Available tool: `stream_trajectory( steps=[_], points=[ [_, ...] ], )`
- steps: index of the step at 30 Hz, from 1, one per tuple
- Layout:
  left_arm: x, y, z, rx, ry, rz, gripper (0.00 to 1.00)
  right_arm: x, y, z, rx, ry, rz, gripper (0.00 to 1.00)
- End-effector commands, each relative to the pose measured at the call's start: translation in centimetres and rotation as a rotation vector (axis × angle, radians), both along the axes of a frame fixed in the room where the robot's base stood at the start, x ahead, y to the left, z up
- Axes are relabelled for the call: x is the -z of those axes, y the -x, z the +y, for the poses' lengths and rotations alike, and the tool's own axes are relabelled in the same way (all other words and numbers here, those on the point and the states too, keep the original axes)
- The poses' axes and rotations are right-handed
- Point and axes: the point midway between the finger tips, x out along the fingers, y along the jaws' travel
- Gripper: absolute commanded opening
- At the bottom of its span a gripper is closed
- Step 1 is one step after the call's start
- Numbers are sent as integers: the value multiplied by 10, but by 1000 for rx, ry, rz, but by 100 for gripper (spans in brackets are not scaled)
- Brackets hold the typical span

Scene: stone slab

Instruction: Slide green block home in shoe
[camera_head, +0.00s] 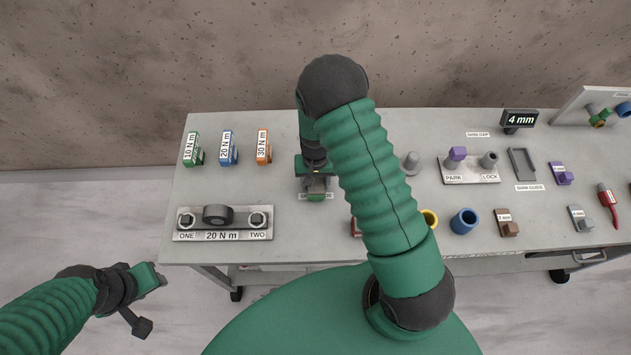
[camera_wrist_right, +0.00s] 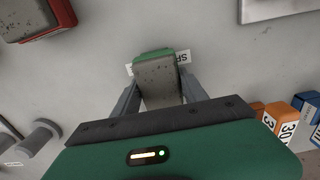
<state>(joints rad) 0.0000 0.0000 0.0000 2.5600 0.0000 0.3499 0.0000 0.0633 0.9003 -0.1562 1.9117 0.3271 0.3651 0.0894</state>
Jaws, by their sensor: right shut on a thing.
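My right gripper (camera_head: 316,184) reaches down onto the slab, left of its middle. It also shows in the right wrist view (camera_wrist_right: 158,92), its two grey fingers on either side of a speckled grey piece. The green block (camera_wrist_right: 154,54) shows as a green end just beyond that piece, and as a small green patch (camera_head: 316,197) in the head view. I cannot tell whether the grey piece is part of the block or the shoe. A white label under it is partly covered. My left gripper (camera_head: 146,287) hangs off the slab's front left; its jaw opening is unclear.
Torque blocks marked 10, 20 and 30 N m (camera_head: 263,147) stand at the back left. A plate with two bolts (camera_head: 240,233) lies in front of them. A red block (camera_head: 356,228) is close on the right. The PARK/LOCK plate (camera_head: 470,177) and blue cup (camera_head: 464,221) lie farther right.

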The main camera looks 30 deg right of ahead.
Motion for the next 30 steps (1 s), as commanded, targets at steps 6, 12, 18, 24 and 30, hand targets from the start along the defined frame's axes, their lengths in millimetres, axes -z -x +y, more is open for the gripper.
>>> stream_trajectory(
  steps=[6,12,18,24,30],
  points=[
    [0,0,0,0,0,0,36,0,-1,-1,0,1,-1,0],
    [1,0,0,0,0,0,36,0,-5,-3,0,1,-1,0],
    [2,0,0,0,0,0,36,1,-9,-6,0,1,-1,0],
    [3,0,0,0,0,0,36,0,-13,-8,0,1,-2,0],
    [3,0,0,0,0,0,36,0,-13,-7,0,1,-1,0]
  ],
)
